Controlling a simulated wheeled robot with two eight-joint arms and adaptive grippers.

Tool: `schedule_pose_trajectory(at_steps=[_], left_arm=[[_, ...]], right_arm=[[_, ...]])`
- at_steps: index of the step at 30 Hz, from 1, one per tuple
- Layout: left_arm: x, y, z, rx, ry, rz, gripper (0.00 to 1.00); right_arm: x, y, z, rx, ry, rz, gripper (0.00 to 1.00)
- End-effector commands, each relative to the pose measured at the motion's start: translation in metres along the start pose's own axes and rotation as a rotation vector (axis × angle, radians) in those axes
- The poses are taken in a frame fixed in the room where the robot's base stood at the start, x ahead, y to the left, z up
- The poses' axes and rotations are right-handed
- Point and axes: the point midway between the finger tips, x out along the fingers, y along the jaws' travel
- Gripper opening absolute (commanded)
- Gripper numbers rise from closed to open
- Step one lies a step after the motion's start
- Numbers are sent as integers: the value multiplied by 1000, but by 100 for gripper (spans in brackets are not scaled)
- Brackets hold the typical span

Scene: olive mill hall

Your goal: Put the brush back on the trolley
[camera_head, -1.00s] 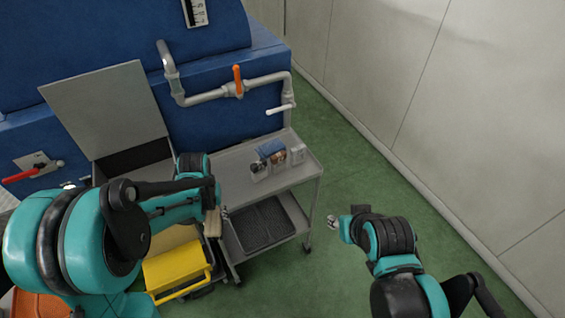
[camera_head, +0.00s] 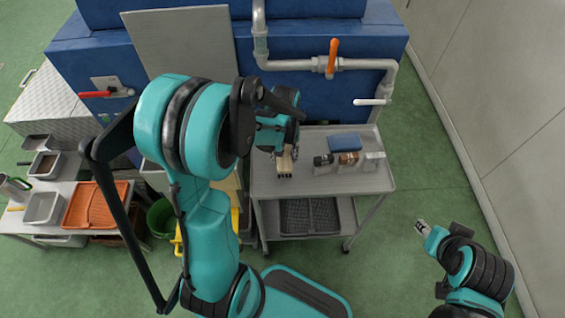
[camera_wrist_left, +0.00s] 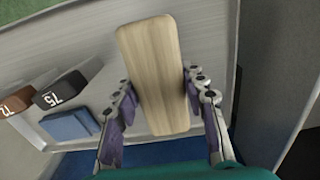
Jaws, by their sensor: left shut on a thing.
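My left gripper (camera_head: 286,146) is shut on the brush (camera_head: 284,166), a pale wooden block with rounded corners. In the left wrist view the brush (camera_wrist_left: 155,70) sits between the two fingers, and its bristles are not clear to see. In the head view gripper and brush are over the left part of the grey trolley's top (camera_head: 320,185). I cannot tell whether the brush touches the top. My right gripper (camera_head: 422,227) is empty, low over the floor right of the trolley; its jaws are too small to read.
Pipes with an orange-handled valve (camera_head: 333,55) rise behind. A side table with an orange tray (camera_head: 95,205) stands left.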

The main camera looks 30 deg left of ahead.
Motion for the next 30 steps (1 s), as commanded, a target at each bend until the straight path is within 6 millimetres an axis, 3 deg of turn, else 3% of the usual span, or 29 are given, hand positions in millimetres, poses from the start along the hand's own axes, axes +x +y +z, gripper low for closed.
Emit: schedule_pose_trajectory(at_steps=[6,16,27,28,30], left_arm=[[14,-14,-17,0,0,0,15],[54,-14,-17,2,0,0,15],[57,-14,-17,2,0,0,15],[57,-14,-17,2,0,0,44],[56,-14,-17,2,0,0,62]], right_arm=[[7,0,5,0,0,0,40],[24,0,17,0,0,0,40],[26,0,18,0,0,0,40],[26,0,18,0,0,0,40],[25,0,18,0,0,0,40]])
